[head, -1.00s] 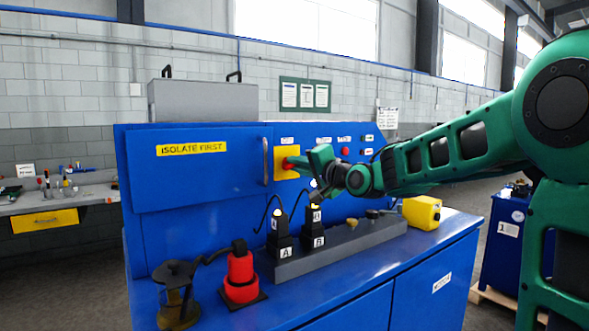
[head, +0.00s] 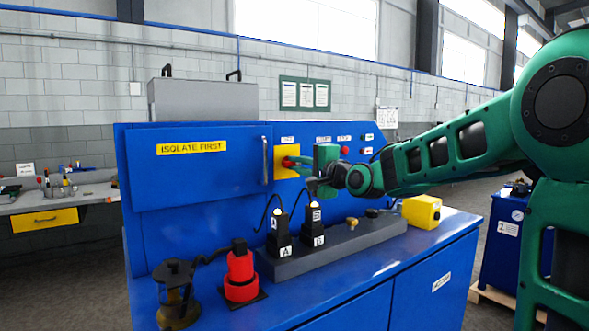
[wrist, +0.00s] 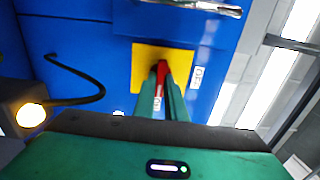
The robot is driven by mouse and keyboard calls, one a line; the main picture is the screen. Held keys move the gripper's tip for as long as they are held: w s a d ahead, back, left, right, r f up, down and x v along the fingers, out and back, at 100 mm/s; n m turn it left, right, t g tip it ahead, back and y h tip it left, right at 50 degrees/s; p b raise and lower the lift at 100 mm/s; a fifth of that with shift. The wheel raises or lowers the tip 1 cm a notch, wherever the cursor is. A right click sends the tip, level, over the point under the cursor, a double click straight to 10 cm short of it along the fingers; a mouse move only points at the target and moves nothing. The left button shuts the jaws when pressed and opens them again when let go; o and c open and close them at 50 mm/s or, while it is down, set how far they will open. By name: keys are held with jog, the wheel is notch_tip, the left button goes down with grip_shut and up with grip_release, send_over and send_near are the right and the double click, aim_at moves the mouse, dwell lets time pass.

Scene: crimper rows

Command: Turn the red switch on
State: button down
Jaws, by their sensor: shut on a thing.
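The red switch (head: 287,162) sits on a yellow plate (head: 281,172) on the blue cabinet's upright panel. In the wrist view the red switch (wrist: 162,70) shows between the fingers, in front of the yellow plate (wrist: 144,60). My gripper (head: 294,162) reaches in from the right. Its green fingers, also in the wrist view (wrist: 165,82), are shut on the red switch. The fingers hide part of the switch, and I cannot tell its exact position.
A metal door handle (head: 265,160) stands just left of the plate. Two black units, A (head: 285,252) and B (head: 319,240), with lit tops stand on a grey rail below. A red device (head: 240,272) and yellow box (head: 422,212) flank them.

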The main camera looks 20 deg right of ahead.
jog(key=shift+d+f, duration=0.3)
jog(key=c, duration=1.8)
grip_release()
jog(key=shift+a+r, duration=0.1)
jog(key=shift+r, duration=0.05)
jog(key=v, duration=1)
jog(key=shift+s, duration=0.3)
